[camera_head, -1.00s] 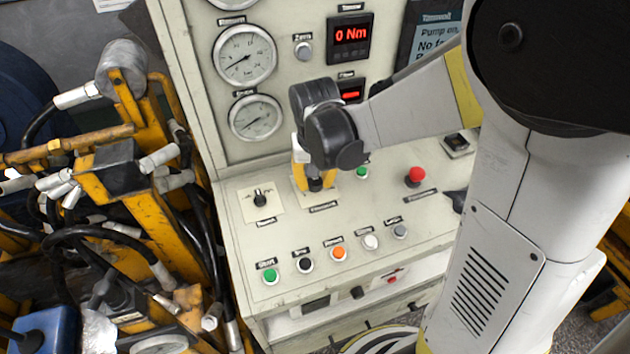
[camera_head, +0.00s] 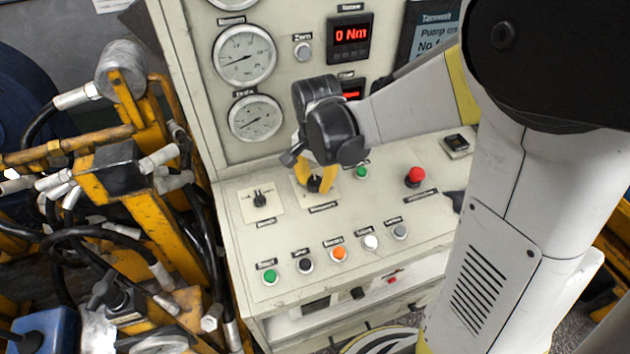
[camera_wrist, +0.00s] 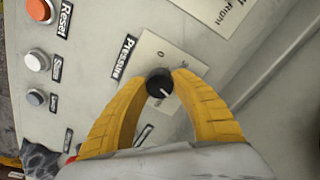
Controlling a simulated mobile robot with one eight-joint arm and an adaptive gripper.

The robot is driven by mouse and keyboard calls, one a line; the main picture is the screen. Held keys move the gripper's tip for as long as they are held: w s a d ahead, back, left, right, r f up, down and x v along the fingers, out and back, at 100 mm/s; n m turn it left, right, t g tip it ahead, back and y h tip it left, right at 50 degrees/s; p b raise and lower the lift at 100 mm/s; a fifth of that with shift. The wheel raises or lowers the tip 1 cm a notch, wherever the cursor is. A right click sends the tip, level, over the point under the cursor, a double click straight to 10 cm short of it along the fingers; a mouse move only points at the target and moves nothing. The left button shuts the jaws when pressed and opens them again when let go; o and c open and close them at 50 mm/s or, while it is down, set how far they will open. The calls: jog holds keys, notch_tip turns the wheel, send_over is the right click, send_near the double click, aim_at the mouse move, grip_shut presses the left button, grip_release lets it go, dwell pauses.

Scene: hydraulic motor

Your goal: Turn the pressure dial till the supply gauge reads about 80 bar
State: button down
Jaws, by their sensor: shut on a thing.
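The black pressure dial (camera_wrist: 159,82), with a white pointer line, stands on a pale plate beside the label "Pressure" in the wrist view. Its line points toward the lower right there. My gripper (camera_wrist: 161,79) has its yellow fingers on both sides of the dial and is shut on it. In the head view the dial (camera_head: 314,186) shows between the fingertips, partly covered. Two round gauges, an upper one (camera_head: 244,56) and a lower one (camera_head: 254,118), are on the upright panel. Both needles point to the lower left. Their labels are too small to tell which is supply.
A black selector knob (camera_head: 260,199) is left of the dial. A green button (camera_head: 361,172) and a red mushroom button (camera_head: 415,177) are to its right. A row of buttons runs along the front, including an orange one (camera_head: 339,254). A red display (camera_head: 350,34) reads 0 Nm.

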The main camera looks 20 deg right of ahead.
dwell(0.5)
jog(key=c, duration=1)
grip_release()
jog(key=shift+w, duration=0.1)
notch_tip(320, 180, up, 12)
jog(key=s, duration=0.1)
jog(key=shift+s+a, duration=0.15)
jog(key=shift+s, duration=0.05)
jog(key=n+t+b, duration=0.3)
jog(key=n, duration=0.3)
send_near(316, 185)
jog(key=s, duration=0.4)
jog(key=s+n+t, duration=0.1)
jog(key=s+f+n+t+b, duration=0.1)
jog(key=s+f+n+t, duration=0.1)
jog(key=s+n, duration=0.1)
jog(key=shift+d+f+b, duration=0.25)
jog(key=shift+d+b, duration=0.05)
